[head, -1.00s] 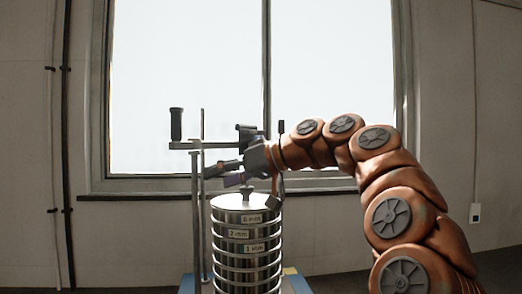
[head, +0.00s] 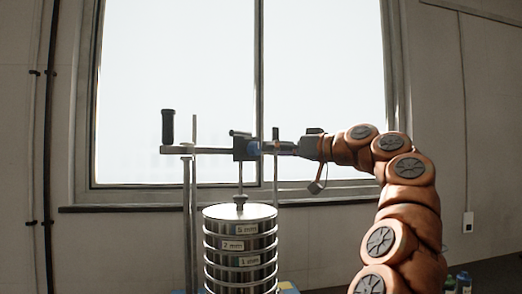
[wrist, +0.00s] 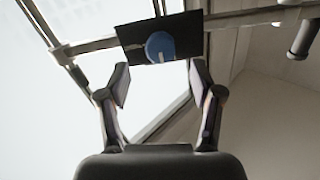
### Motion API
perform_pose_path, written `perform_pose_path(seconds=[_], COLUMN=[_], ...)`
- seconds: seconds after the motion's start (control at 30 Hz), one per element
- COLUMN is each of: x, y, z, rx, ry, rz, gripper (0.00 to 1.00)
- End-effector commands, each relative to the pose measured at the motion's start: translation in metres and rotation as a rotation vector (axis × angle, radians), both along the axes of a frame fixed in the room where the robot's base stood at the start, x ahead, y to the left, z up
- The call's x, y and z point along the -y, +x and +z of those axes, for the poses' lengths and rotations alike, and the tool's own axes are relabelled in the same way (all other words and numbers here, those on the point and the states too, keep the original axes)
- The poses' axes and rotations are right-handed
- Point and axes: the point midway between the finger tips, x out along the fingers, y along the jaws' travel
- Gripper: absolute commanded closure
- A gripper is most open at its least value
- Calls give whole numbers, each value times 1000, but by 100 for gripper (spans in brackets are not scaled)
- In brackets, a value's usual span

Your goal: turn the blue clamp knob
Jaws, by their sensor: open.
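The blue clamp knob (wrist: 160,46) sits on the face of a dark clamp block (wrist: 131,37) in the wrist view. My gripper (wrist: 158,78) is open, with one finger on each side and the knob just beyond the fingertips, roughly centred between them. In the head view the knob (head: 254,149) shows as a small blue patch on the right side of the clamp block (head: 240,147). My gripper (head: 268,148) reaches it from the right, level with it. Whether the fingertips touch the knob cannot be told.
A stack of steel sieves (head: 240,213) with labels stands below the clamp, a rod rising from its lid. A crossbar with a black upright handle (head: 168,126) extends left to a post (head: 190,220). Bottles (head: 463,282) stand at lower right.

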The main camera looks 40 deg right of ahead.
Motion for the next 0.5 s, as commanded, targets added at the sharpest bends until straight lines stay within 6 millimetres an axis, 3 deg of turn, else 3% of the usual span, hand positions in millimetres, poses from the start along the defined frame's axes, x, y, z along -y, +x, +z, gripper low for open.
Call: perform_pose_path(seconds=[0.3, 0.5], x=[-14, -16], y=[43, 50], z=[1, 0], rx=[-2, -2], ry=[0, 0], rz=[2, 2], gripper=[34, 34])
